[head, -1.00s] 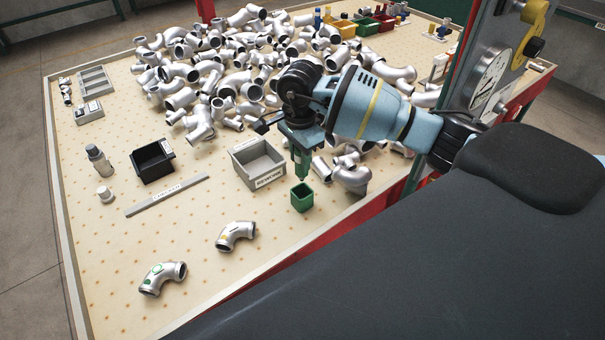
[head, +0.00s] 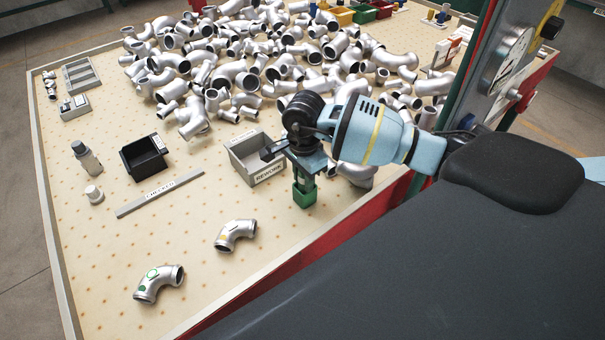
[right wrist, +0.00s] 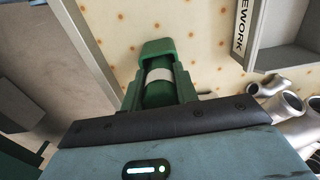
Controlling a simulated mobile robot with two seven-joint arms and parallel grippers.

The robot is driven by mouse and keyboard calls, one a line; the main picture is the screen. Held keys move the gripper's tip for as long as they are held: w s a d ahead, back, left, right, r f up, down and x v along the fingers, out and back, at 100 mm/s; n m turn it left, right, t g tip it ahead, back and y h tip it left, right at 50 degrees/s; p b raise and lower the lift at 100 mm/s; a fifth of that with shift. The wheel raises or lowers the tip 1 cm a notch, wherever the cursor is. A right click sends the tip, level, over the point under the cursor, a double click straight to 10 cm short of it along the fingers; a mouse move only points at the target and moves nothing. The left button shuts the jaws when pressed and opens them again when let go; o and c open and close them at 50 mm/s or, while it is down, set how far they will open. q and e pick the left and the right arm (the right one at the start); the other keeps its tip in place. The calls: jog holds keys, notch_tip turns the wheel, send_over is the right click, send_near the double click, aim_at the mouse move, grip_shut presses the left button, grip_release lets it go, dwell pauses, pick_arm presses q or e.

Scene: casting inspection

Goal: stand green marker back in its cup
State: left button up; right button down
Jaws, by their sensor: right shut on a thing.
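The small square green cup (head: 305,195) stands on the table near its right edge in the head view. My right gripper (head: 304,176) points down right at the cup's opening. It is shut on the green marker, which shows in the right wrist view as a green body with a white band (right wrist: 160,76) between the green fingers. The cup (right wrist: 158,48) is just beyond the marker there. The fingers hide the marker in the head view, and I cannot tell how deep its lower end sits in the cup. My left gripper is not in view.
A grey REWORK bin (head: 257,160) stands just left of the cup. A black bin (head: 146,155), a flat label strip (head: 160,194) and two marked elbows (head: 236,235) lie farther left and in front. Piled castings (head: 240,75) fill the back.

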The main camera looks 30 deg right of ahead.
jog(key=shift+f, duration=0.25)
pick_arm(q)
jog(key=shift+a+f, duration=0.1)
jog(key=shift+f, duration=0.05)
pick_arm(e)
jog(key=c, duration=1.1)
grip_release()
jog(key=shift+r, duration=0.1)
notch_tip(320, 180, up, 7)
jog(key=shift+r+p, duration=0.2)
jog(key=shift+p, duration=1)
jog(key=shift+r, duration=0.25)
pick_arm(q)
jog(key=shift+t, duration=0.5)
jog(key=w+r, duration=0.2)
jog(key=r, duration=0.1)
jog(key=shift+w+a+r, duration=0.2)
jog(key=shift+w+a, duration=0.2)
pick_arm(e)
jog(key=shift+f, duration=0.1)
